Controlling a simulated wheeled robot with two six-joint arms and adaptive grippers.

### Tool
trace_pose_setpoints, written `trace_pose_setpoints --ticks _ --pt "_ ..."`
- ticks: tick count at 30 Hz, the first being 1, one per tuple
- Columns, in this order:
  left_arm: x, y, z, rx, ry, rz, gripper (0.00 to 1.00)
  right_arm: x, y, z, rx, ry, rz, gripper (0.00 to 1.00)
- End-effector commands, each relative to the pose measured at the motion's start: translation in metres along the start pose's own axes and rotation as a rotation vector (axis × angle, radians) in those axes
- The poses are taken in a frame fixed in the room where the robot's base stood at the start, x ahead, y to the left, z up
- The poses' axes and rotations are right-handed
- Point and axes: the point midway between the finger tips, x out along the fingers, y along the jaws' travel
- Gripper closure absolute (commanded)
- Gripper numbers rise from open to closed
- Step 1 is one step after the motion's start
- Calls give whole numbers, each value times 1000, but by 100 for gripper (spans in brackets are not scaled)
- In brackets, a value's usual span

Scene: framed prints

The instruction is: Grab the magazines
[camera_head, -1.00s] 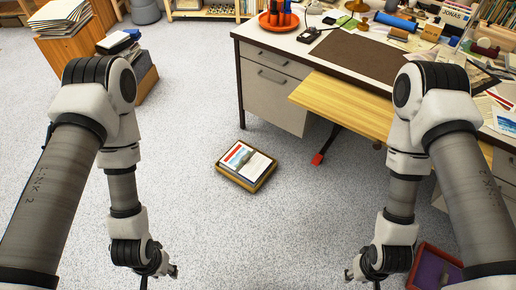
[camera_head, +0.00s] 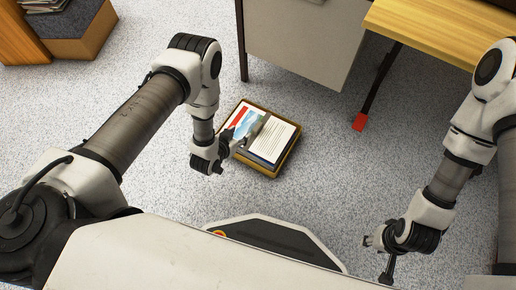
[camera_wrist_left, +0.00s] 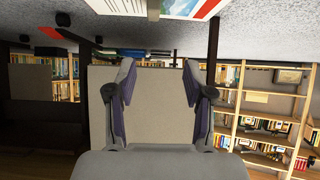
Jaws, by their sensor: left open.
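The magazines (camera_head: 272,139) lie flat in a shallow wooden tray (camera_head: 277,172) on the floor, right of my left gripper. One shows a red and blue cover, the other a white page of text. My left gripper (camera_head: 246,136) is over the left part of the tray and partly hides the magazines. In the left wrist view its fingers (camera_wrist_left: 158,80) are apart with nothing between them. The magazines also show there at the top edge (camera_wrist_left: 185,8). My right gripper (camera_head: 368,241) is low at the right, away from the tray; its jaws are too small to read.
A desk with a pale drawer front (camera_head: 300,40) stands behind the tray. A yellow wooden board (camera_head: 440,30) has a dark leg with a red foot (camera_head: 360,121). A wooden box (camera_head: 75,40) is at the top left. The grey floor around the tray is clear.

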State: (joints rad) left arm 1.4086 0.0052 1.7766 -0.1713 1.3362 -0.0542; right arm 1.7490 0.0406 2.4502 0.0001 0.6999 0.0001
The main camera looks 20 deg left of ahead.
Motion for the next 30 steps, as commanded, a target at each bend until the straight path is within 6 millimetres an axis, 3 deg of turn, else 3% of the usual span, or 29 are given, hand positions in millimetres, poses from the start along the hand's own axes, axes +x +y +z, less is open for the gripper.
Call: trace_pose_setpoints --ticks 1,4,14,21,29,30 --pt "35 1 33 10 57 8 48 47 0 0 0 1 0 60" --pt "59 3 40 25 151 21 48 70 0 0 0 1 0 60" --pt "97 7 34 34 209 30 48 94 1 -2 3 4 0 60" --pt "138 12 33 35 208 29 48 128 2 -4 10 8 1 60" --pt "143 12 27 33 204 28 48 128 2 -4 11 10 1 60" --pt "143 12 27 33 204 28 51 128 2 -4 11 10 1 60"
